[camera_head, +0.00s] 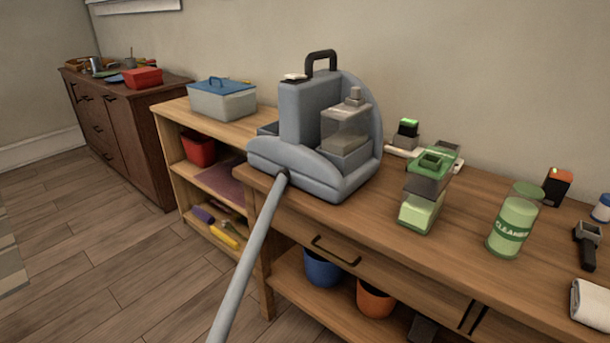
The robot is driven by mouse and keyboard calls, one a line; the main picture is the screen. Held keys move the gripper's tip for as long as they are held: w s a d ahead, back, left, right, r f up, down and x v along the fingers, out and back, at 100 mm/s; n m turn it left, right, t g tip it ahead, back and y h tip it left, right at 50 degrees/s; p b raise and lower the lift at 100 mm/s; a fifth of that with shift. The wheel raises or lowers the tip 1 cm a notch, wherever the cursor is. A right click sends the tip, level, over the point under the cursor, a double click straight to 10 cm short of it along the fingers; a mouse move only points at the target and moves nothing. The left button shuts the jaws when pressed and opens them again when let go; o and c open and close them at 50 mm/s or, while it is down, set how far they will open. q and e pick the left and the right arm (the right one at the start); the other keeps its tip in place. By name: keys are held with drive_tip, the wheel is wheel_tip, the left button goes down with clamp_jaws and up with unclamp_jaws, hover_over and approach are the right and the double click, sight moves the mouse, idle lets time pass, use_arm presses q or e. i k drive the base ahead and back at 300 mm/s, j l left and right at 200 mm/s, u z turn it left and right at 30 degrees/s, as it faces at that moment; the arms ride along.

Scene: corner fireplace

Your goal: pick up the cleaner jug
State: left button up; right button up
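The cleaner jug (514,222) is a pale green cylinder with a darker green band that reads "CLEANER". It stands upright on the right part of the wooden workbench (440,251), with a clear, pale green upper part. Nothing touches it. Neither of my grippers is in view.
A large grey-blue machine (297,115) with a long grey tube (247,265) stands left on the bench. A black tool (586,244), a white towel (592,303) and an orange-topped black box (557,187) are nearby.

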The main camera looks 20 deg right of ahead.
sight(522, 205)
drive_tip(key=z, duration=1.9)
drive_tip(key=l+z, duration=0.4)
drive_tip(key=z, duration=0.25)
drive_tip(key=k+l, duration=0.05)
